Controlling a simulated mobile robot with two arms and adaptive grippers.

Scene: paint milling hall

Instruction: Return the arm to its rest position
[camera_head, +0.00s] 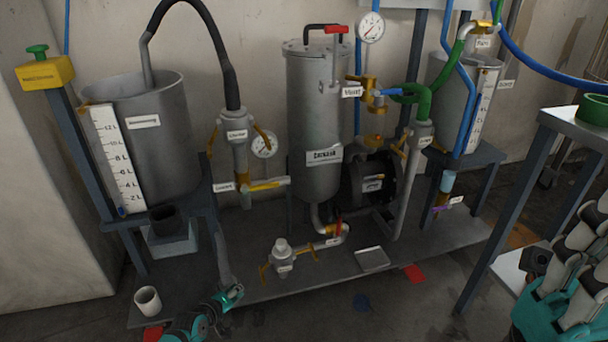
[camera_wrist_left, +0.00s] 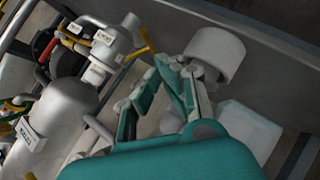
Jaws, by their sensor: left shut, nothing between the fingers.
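My left gripper (camera_head: 232,295) is low at the front left of the skid in the head view, its arm coming in from the bottom edge. In the left wrist view its teal and white fingers (camera_wrist_left: 165,85) are shut, with nothing held. A pale cylindrical cup (camera_wrist_left: 215,52) shows just beyond the fingers there. In the head view a light cup (camera_head: 148,301) stands left of the gripper, apart from it. Teal and white parts of my right arm (camera_head: 560,290) show at the lower right edge, cut off by the frame; its jaw state is unclear.
A grey skid (camera_head: 400,244) carries a tall steel tank (camera_head: 314,110), a black pump, valves and pipes. An open tank (camera_head: 150,150) with a level scale stands at left. A valve with yellow handles (camera_head: 284,262) stands near the gripper. A side table (camera_head: 580,125) stands at right.

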